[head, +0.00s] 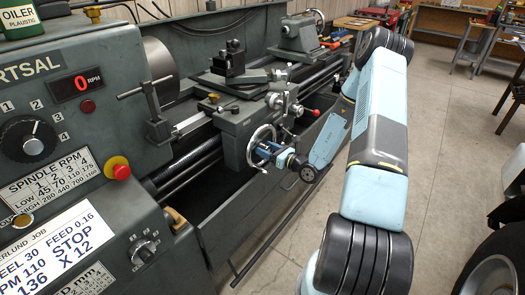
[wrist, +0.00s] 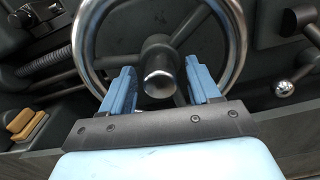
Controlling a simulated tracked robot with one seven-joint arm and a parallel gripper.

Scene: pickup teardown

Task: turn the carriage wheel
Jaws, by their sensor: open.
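The carriage wheel (head: 261,148) is a shiny metal ring on the front of the lathe's carriage apron (head: 230,130). In the wrist view the wheel (wrist: 80,45) fills the upper middle, with a dark hub and a round metal hub end (wrist: 160,80) at its centre. My gripper (head: 268,151) is at the wheel, reaching in from the right. In the wrist view my gripper (wrist: 162,82) is open, its two blue fingers on either side of the hub end with gaps showing. Whether a finger touches the rim or a spoke I cannot tell.
A lever with a red knob (head: 316,113) sits right of the wheel. A ball-ended lever (wrist: 284,89) is close on the right in the wrist view. The tool post (head: 231,62) is above, and the chip tray (head: 235,205) lies below. Open floor (head: 440,120) lies to the right.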

